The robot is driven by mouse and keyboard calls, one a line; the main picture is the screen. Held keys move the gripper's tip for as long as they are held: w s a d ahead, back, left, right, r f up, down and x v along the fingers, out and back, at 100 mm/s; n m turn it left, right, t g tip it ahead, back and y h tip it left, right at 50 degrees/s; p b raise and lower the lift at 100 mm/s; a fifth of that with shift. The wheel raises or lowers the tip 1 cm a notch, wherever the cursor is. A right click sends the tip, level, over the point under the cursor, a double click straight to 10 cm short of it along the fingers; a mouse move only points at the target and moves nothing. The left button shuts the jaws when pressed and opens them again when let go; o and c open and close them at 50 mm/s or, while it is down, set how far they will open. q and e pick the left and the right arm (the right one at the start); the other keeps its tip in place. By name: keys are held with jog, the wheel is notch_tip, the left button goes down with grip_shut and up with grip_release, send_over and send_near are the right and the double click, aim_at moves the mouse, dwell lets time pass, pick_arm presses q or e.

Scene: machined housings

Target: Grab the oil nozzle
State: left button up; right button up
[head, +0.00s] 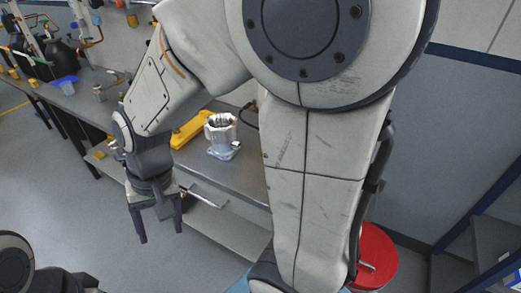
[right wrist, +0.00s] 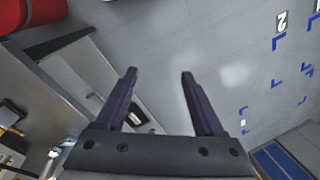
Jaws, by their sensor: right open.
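I cannot make out the oil nozzle for sure in either view; my own right arm hides much of the bench. A silver machined housing (head: 222,135) stands upright on the grey metal bench (head: 193,165). My right gripper (head: 159,236) is open and empty, pointing down in front of the bench's edge, left of the housing and apart from it. In the right wrist view its two dark fingers (right wrist: 159,74) are spread with only floor and bench structure behind them. My left gripper is not visible.
A yellow object (head: 190,130) lies beside the housing, with a dark hose (head: 248,115) behind. Dark containers (head: 62,60) and a blue item (head: 66,86) are on the far bench. A red drum (head: 376,258) stands at the lower right. The floor at left is clear.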

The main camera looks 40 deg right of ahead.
jog(key=w+d+f+m+t+p, duration=0.1)
jog(key=w+d+m, duration=0.4)
jog(key=d+m, duration=0.4)
jog(key=w+d+f+m+t+p, duration=0.1)
jog(key=w+d+m, duration=0.55)
jog(key=d, duration=0.55)
jog(key=s+d+f+m, duration=0.1)
jog(key=s+d+m, duration=0.1)
jog(key=d+m, duration=0.2)
jog(key=s+d+f+m+t, duration=0.1)
jog(key=d+m, duration=0.4)
jog(key=d, duration=0.5)
jog(key=s+d+f+m+t+p, duration=0.1)
jog(key=s+d+m, duration=0.2)
jog(key=d, duration=0.4)
jog(key=shift+s+d+f+m+h, duration=0.1)
jog(key=shift+f+m+h, duration=0.25)
jog(key=shift+m, duration=0.7)
jog(key=f, duration=0.4)
jog(key=shift+w+d+f, duration=0.1)
jog(key=shift+w+d, duration=0.2)
jog(key=shift+w, duration=0.1)
jog(key=x, duration=0.6)
jog(key=shift+w+a+f+p, duration=0.1)
jog(key=shift+w+p, duration=0.15)
jog(key=shift+p, duration=0.05)
grip_shut()
